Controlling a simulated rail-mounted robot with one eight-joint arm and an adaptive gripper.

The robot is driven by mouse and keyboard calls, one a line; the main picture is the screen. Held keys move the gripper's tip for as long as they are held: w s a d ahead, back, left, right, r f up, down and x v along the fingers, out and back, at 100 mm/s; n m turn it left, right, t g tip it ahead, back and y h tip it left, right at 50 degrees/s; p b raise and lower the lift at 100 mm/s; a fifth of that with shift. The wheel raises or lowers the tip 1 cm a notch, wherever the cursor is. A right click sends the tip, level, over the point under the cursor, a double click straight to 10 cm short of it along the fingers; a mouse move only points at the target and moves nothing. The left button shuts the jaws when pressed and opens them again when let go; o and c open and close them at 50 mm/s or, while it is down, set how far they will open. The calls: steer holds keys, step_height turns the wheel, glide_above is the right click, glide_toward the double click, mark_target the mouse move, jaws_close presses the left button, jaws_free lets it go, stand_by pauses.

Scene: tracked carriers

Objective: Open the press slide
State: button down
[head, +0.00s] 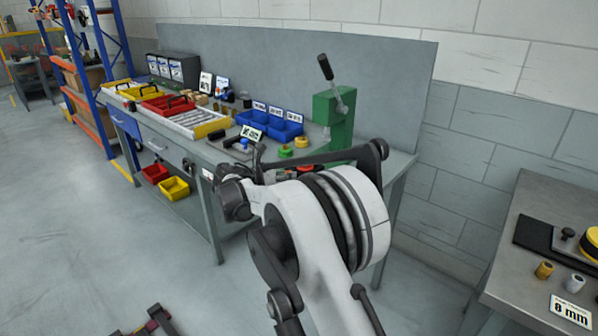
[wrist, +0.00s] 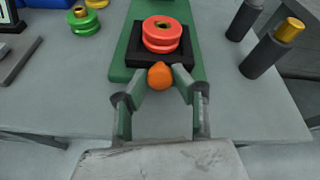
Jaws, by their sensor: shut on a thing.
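The green press (head: 334,115) stands at the right end of the workbench, with its black lever (head: 325,67) tilted up. In the wrist view its green base (wrist: 122,60) carries the black press slide (wrist: 185,55). A red grooved wheel (wrist: 162,36) sits on the slide. An orange knob (wrist: 160,76) is at the slide's near edge. My gripper (wrist: 160,73) is shut on this knob, one finger on each side. In the head view my arm hides the gripper, the knob and most of the slide.
A green wheel (wrist: 83,20) lies left of the press. Dark cylinders, one with a brass top (wrist: 289,29), stand to the right. Blue bins (head: 270,124) and a yellow-edged tray (head: 205,131) are further left on the bench. A second table (head: 530,215) is at right.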

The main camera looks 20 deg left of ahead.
steer(key=shift+s+a, duration=0.2)
steer(key=shift+s, duration=0.45)
steer(key=c, duration=1.7)
jaws_free()
steer(key=v, duration=1.2)
